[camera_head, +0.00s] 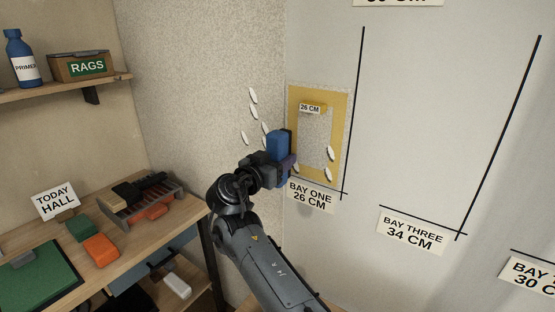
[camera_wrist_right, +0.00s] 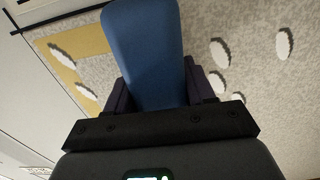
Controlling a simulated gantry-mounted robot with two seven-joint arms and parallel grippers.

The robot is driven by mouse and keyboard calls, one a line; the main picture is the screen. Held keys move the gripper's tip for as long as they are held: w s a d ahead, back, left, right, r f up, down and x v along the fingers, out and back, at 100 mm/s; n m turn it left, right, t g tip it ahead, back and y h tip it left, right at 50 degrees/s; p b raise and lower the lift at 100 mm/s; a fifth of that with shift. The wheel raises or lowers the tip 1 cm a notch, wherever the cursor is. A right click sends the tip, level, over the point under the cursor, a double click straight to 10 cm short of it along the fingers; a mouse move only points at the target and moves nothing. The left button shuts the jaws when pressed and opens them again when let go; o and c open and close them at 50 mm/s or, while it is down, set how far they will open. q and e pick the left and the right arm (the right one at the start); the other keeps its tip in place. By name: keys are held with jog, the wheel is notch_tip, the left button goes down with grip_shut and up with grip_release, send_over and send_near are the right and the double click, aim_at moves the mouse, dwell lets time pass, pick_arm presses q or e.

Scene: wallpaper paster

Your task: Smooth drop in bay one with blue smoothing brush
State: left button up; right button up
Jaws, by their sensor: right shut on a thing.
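The drop (camera_head: 341,120) hangs on the wall in bay one, with a yellow border, a speckled middle and a "26 CM" tag near its top. White oval marks show on its lower part; the wrist view shows some near its yellow border (camera_wrist_right: 92,36). My right gripper (camera_head: 286,163) is shut on the blue smoothing brush (camera_head: 279,143), in front of the drop's lower left edge. The brush stands upright in the head view and fills the upper middle of the right wrist view (camera_wrist_right: 148,45). Contact between brush and wall cannot be told. My left gripper is not in view.
More white ovals (camera_head: 253,96) dot the speckled wall left of the drop. A bay one sign (camera_head: 311,195) sits below it. A workbench at left holds a green block (camera_head: 83,228), an orange block (camera_head: 101,250) and a rack (camera_head: 150,205). A shelf (camera_head: 60,93) is above.

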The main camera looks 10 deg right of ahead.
aim_at(311, 159)
jog(key=shift+w+d, duration=0.3)
jog(key=shift+d, duration=0.05)
dwell(1.2)
jog(key=shift+s, duration=0.1)
jog(key=shift+s+d, duration=1.65)
jog(key=shift+d, duration=0.2)
jog(key=shift+s+d, duration=0.7)
jog(key=shift+d, duration=0.05)
jog(key=shift+a, duration=0.1)
